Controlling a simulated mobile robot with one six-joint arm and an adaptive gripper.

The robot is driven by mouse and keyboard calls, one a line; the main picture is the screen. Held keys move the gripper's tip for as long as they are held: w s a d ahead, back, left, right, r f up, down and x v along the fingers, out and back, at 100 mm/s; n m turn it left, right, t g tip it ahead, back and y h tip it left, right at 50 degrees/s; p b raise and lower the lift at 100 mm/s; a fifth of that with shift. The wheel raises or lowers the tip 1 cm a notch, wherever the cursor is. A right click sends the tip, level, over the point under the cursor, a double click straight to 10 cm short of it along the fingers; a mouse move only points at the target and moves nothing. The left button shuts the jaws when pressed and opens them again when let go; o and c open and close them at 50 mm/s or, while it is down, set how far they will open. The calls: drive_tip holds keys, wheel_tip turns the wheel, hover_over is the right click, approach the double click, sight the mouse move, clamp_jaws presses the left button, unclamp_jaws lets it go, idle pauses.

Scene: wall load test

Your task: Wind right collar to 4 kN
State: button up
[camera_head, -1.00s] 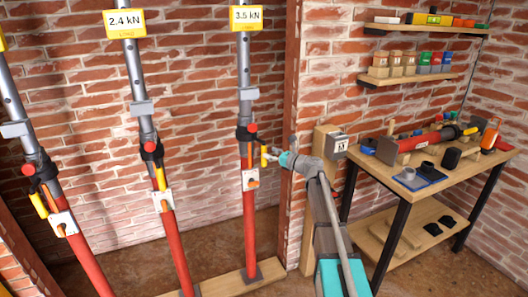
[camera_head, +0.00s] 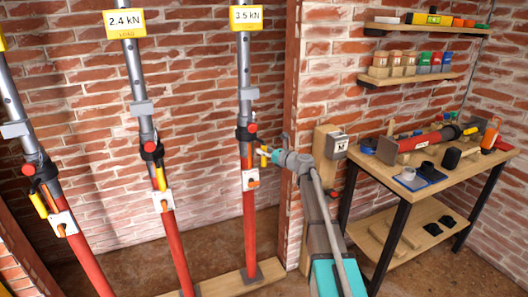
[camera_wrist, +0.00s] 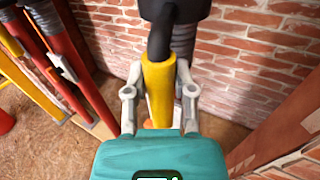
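The right prop has a grey upper tube, a red lower tube (camera_head: 249,215) and a black collar (camera_head: 246,133) with a red knob. The sign (camera_head: 246,16) at its top reads 3.5 kN. A yellow handle (camera_head: 275,157) sticks out to the right of this collar. My gripper (camera_head: 280,157) is at this handle. In the wrist view the yellow handle (camera_wrist: 159,88) lies between the two grey fingers of my gripper (camera_wrist: 159,75), which look closed around it. A dark arm runs from the handle up to the collar.
The middle prop (camera_head: 176,240) has a sign (camera_head: 124,23) reading 2.4 kN. Another prop (camera_head: 85,260) stands at the left. A brick pier (camera_head: 315,90) and a workbench (camera_head: 385,163) with tools stand right of my gripper.

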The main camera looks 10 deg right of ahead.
clamp_jaws()
drive_tip(key=shift+w+d, duration=0.55)
drive_tip(key=shift+d, duration=0.15)
drive_tip(key=o, duration=0.7)
unclamp_jaws()
drive_tip(key=shift+a, duration=0.1)
drive_tip(key=shift+s, duration=0.15)
